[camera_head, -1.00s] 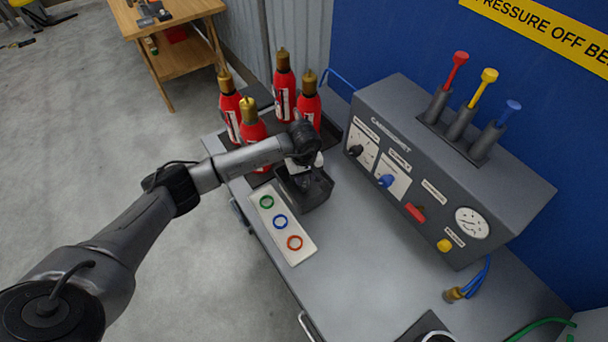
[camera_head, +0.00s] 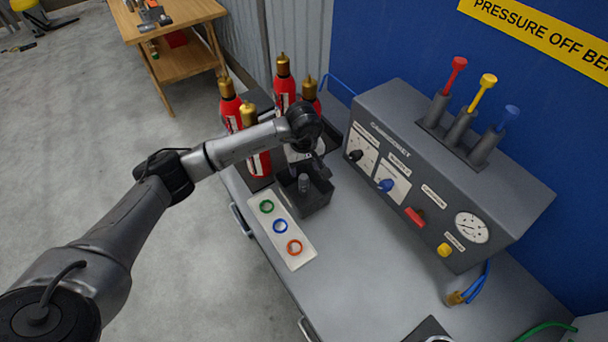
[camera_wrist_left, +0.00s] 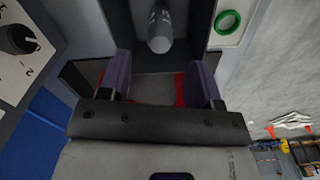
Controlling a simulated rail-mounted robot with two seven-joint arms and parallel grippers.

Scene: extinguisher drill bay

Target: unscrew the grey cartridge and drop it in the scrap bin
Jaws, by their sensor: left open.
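The grey cartridge (camera_head: 304,184) is a short grey cylinder inside a dark open-topped box (camera_head: 318,204) on the bench. In the left wrist view the cartridge (camera_wrist_left: 160,30) shows beyond the fingertips, roughly centred between them, with dark box walls around it. My left gripper (camera_head: 306,168) is above the box. Its two fingers are spread in the left wrist view (camera_wrist_left: 160,72), with nothing between them. I cannot tell whether the cartridge is fixed or loose in the box. I cannot tell whether this box is the scrap bin. My right gripper does not show.
Several red bottles with brass tops (camera_head: 258,160) stand close behind my left wrist. A pale strip with green, blue and orange rings (camera_head: 290,262) lies in front of the box. A grey control panel (camera_head: 450,170) with levers stands to the right.

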